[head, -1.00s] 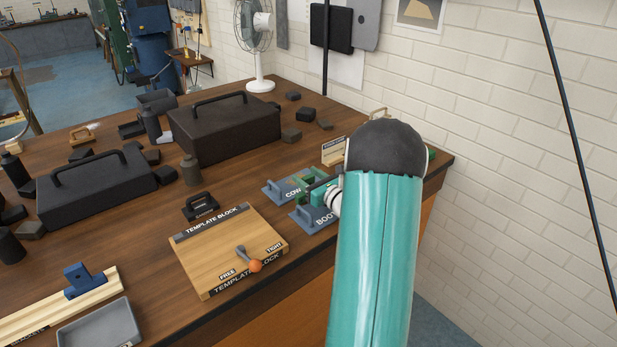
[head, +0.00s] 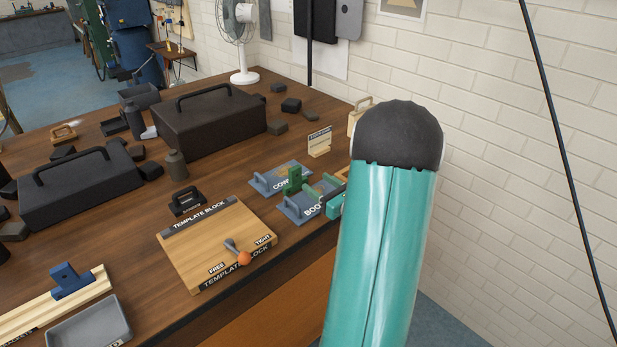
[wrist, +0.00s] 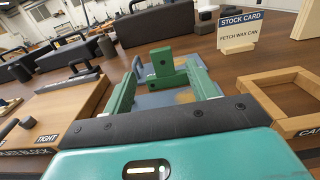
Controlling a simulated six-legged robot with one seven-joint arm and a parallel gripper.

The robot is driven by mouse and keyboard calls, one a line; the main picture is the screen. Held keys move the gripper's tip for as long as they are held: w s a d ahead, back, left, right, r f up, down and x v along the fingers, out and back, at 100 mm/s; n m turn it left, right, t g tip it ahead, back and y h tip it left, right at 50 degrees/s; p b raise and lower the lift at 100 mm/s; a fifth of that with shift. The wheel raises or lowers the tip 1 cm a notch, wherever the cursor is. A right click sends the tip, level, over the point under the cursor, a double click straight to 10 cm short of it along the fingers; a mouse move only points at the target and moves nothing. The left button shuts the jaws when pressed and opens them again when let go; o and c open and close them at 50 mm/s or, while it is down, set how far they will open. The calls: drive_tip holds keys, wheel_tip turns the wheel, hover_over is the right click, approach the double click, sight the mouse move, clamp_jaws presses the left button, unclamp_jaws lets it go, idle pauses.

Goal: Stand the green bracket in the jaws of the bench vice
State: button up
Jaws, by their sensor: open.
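The green bracket (head: 293,181) stands upright on blue-grey plates on the bench. My gripper (head: 315,190) is open at the plates, just right of the bracket. In the wrist view my gripper (wrist: 166,70) has one green finger on each side of the bracket; whether they touch it I cannot tell. No thing is clearly recognisable as the bench vice. A wooden template block (head: 220,243) carries an orange-knobbed lever (head: 243,257) between FREE and TIGHT labels.
A stock card (wrist: 239,30) and an open wooden frame (wrist: 290,100) stand near my gripper on the right. Dark toolboxes (head: 210,125) and small blocks crowd the back. A blue piece (head: 70,280) on wooden rails and a grey tray (head: 90,325) are front left.

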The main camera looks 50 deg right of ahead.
drive_tip(key=shift+s+a, duration=0.1)
drive_tip(key=shift+s, duration=0.4)
drive_tip(key=w+a+r+n+g+y, duration=0.1)
drive_tip(key=a+r+n+g+y, duration=0.2)
drive_tip(key=a+n, duration=0.5)
drive_tip(key=w+a+r+n+g+y, duration=0.1)
drive_tip(key=a+r+n+g+y, duration=0.2)
drive_tip(key=a, duration=0.9)
drive_tip(key=w+a+r+n+g+y, duration=0.1)
drive_tip(key=a+n+g+y, duration=0.2)
drive_tip(key=a+n+y, duration=0.55)
drive_tip(key=s+a+r+n+g+h, duration=0.3)
drive_tip(key=s+a+n+h, duration=0.9)
drive_tip(key=n, duration=0.5)
drive_tip(key=shift+s+r+g, duration=0.4)
drive_tip(key=shift+s+r, duration=0.4)
drive_tip(key=shift+r, duration=0.05)
drive_tip(key=shift+s+d+r+n+h, duration=0.1)
drive_tip(key=shift+r+n+h, duration=0.2)
drive_tip(key=shift+n+h, duration=0.05)
drive_tip(key=c, duration=0.4)
drive_tip(key=shift+o, duration=0.2)
drive_tip(key=shift+d, duration=0.1)
